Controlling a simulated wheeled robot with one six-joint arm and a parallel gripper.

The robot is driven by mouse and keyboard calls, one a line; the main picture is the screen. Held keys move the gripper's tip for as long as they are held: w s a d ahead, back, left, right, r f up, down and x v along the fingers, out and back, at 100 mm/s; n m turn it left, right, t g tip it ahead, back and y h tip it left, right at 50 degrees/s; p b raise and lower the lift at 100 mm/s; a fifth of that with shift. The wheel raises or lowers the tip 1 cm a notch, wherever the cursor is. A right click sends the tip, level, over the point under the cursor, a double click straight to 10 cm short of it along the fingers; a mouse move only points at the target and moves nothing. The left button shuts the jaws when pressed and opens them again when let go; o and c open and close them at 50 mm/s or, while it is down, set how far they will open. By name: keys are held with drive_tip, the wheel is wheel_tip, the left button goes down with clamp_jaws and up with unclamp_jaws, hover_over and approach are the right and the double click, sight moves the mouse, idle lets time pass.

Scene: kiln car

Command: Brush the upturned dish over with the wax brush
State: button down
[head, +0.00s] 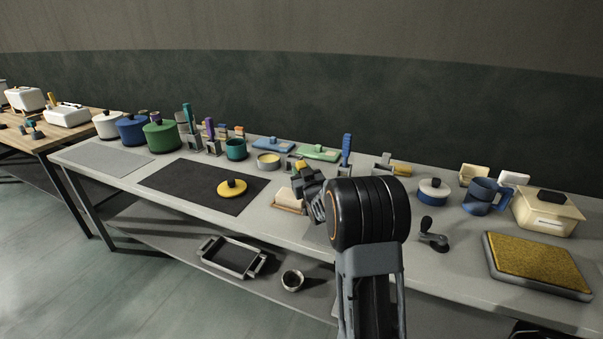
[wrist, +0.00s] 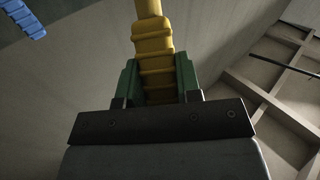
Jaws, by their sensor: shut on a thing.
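My gripper (wrist: 157,80) is shut on a ribbed yellow handle (wrist: 153,45), seen between its green fingers in the wrist view. I take it for the wax brush; its bristles are not visible there. In the head view my gripper (head: 307,186) is above the middle of the bench, partly hidden by my arm, with a bit of yellow beside it. A round yellow piece with a dark knob-like top (head: 232,188) lies on the dark mat (head: 180,186), left of my gripper and apart from it. It seems to be the upturned dish.
Lidded pots (head: 160,137) and a teal cup (head: 236,149) stand at the back left. A pale block on a small tray (head: 287,207) lies close to my gripper. A blue mug (head: 482,196) and a gold-topped pad (head: 540,262) are at right. The mat is otherwise clear.

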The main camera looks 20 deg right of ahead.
drive_tip(key=shift+f+b, duration=0.45)
drive_tip(key=shift+b, duration=0.1)
idle(0.4)
drive_tip(key=shift+a, duration=0.1)
drive_tip(key=shift+a+b, duration=0.25)
drive_tip(key=shift+b, duration=0.05)
drive_tip(key=shift+w+a+b, duration=0.2)
drive_tip(key=shift+a+b, duration=0.75)
drive_tip(key=shift+a, duration=0.75)
drive_tip(key=shift+w+a+b, duration=0.15)
drive_tip(key=shift+a+b, duration=0.5)
drive_tip(key=shift+a, duration=0.4)
drive_tip(key=shift+w+a+b, duration=0.1)
drive_tip(key=shift+a+b, duration=0.5)
drive_tip(key=shift+a, duration=0.4)
drive_tip(key=shift+f, duration=0.1)
